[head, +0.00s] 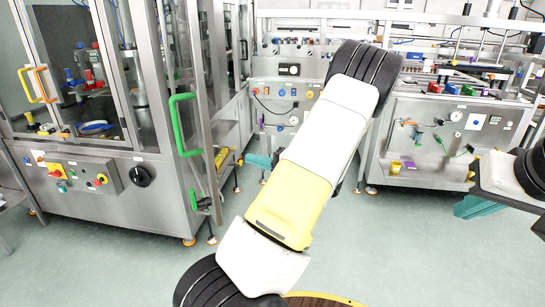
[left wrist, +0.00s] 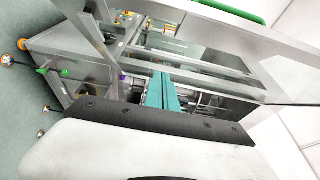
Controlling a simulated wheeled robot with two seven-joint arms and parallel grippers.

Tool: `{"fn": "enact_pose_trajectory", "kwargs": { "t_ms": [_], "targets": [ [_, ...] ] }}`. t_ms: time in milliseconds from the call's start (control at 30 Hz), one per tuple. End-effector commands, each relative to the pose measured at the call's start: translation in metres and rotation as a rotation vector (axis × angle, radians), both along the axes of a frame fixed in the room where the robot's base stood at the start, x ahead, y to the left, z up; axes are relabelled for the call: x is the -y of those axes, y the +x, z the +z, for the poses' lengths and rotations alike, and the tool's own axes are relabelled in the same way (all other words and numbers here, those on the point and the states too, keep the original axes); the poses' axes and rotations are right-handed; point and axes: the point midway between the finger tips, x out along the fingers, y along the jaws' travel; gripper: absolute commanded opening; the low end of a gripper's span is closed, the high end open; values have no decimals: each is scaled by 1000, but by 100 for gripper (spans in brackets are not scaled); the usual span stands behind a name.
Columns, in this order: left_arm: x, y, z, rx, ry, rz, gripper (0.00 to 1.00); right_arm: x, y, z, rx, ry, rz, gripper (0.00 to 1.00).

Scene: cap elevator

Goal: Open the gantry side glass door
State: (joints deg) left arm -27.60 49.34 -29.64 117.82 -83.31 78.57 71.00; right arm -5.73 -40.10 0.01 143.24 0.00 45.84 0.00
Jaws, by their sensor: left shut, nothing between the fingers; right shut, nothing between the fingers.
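The green door handle (head: 176,125) stands upright on the metal-framed glass side of the gantry cabinet (head: 150,185) at the left. I cannot tell whether this side door is fully closed. A green bar, likely the same handle, shows at the top of the left wrist view (left wrist: 235,10). My left gripper (head: 259,161) is teal and mostly hidden behind my white and yellow arm, to the right of the handle and apart from it. In the left wrist view its fingers (left wrist: 160,92) are together and empty, in front of metal framing. My right gripper (head: 474,206) is shut and empty at the right edge.
The cabinet's front glass doors carry an orange handle (head: 43,84) and a yellow handle (head: 27,86). A control panel with a black knob (head: 142,176) is below them. Metal workstations stand at the back, one with a gauge (head: 456,115). The green floor (head: 400,240) in front is clear.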

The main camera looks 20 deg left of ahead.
Motion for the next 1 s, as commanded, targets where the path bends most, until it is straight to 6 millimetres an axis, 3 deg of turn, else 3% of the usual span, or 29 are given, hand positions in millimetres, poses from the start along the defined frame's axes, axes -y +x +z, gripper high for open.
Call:
{"fn": "enact_pose_trajectory", "kwargs": {
  "t_ms": [133, 400, 600, 867, 1000],
  "targets": [
    [13, 16, -1, 2, 0, 1, 0, 0, 0, 0, 0, 0, 0, 0],
    [71, -9, 0, -1, -1, -2, 0, 0, 0, 0, 0, 0, 0, 0],
    [97, -21, 0, 0, 0, 1, 0, 0, 0, 0, 0, 0, 0, 0],
    [103, -28, 1, -3, -15, 14, 0, 0, 0, 0, 0, 0, 0, 0],
    [93, -47, 3, -28, -135, 88, 0, 0, 0, 0, 0, 0, 0, 0]
  ]
}}
